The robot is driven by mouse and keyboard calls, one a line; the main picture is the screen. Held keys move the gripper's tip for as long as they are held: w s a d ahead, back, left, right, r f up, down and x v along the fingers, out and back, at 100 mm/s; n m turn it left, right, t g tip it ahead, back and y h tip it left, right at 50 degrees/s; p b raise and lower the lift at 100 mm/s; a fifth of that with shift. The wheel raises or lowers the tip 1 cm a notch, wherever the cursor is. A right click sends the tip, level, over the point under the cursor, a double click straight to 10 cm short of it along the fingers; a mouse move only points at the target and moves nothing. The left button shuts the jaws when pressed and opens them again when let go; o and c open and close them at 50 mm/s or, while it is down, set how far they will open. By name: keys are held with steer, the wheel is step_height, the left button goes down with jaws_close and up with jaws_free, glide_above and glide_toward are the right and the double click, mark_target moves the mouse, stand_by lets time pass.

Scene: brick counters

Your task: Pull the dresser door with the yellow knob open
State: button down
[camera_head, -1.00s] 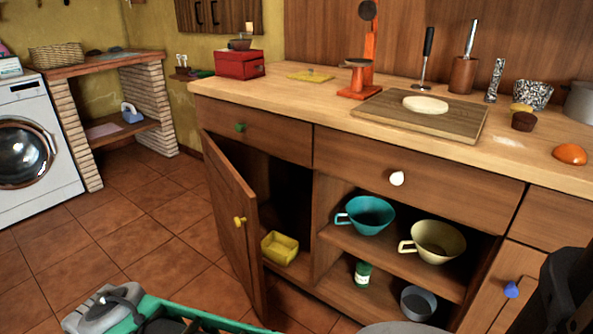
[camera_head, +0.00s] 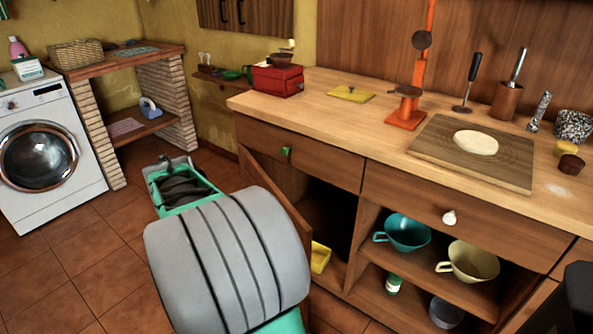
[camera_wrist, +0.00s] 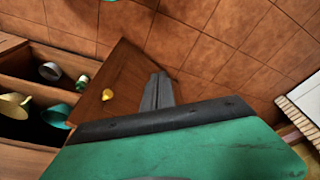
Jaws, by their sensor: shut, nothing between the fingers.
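The dresser door (camera_head: 275,189) hangs ajar, swung outward from the dark compartment behind it. My grey arm hides most of it in the head view. In the wrist view, the brown door panel (camera_wrist: 124,75) shows its yellow knob (camera_wrist: 107,95). My gripper (camera_wrist: 160,76) is shut and empty, its grey fingers to the right of the knob, over the door's right edge in the picture. I cannot tell whether they touch the door. In the head view, my gripper (camera_head: 174,163) is left of the door, above the floor.
A yellow box (camera_head: 320,257) sits in the open compartment. A teal cup (camera_head: 407,233) and a cream cup (camera_head: 470,262) stand on the shelf to its right. A drawer with a green knob (camera_head: 286,152) is above. Tiled floor (camera_head: 80,262) is free at left.

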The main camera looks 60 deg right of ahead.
steer(key=s+d+r+m+g+p, duration=0.1)
steer(key=s+d+r+m+p, duration=0.25)
steer(key=d, duration=0.45)
steer(key=s+d+r+m+g+p, duration=0.1)
steer(key=s+d+r+m+p, duration=0.15)
steer(key=s+d+m, duration=0.4)
steer(key=s+d+r+m+g+p, duration=0.1)
steer(key=s+d+r+m+p, duration=0.2)
steer(key=d, duration=0.7)
step_height(320, 180, down, 10)
steer(key=w+n, duration=0.1)
steer(key=shift+a+r+h, duration=0.2)
steer(key=shift+a+h, duration=0.15)
steer(key=shift+h, duration=0.05)
